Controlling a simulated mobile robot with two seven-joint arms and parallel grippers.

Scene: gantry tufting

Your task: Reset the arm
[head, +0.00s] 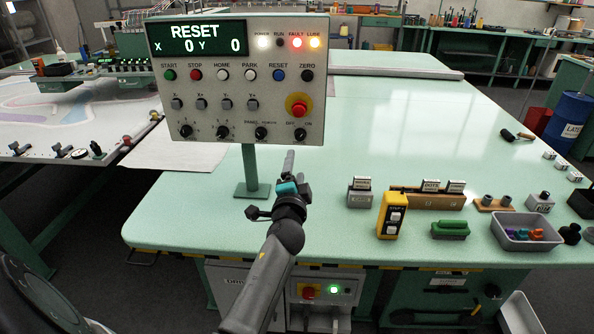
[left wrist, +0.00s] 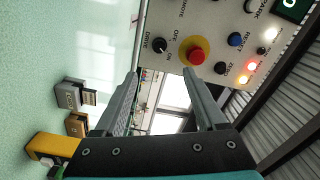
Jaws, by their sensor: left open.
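The control panel (head: 238,80) stands on a green post on the pale green table. Its screen (head: 196,38) reads RESET, X 0, Y 0. A blue RESET button (head: 279,75) sits in the upper button row, with a red emergency knob (head: 299,105) below right. The FAULT lamp (head: 297,42) glows red. My left gripper (head: 289,160) is just below the panel, apart from it. In the left wrist view its two fingers (left wrist: 163,90) are spread and empty, with the red knob (left wrist: 195,54) and RESET button (left wrist: 235,39) beyond them. My right gripper is not in view.
A tufting frame (head: 70,115) with clamps lies at the left.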

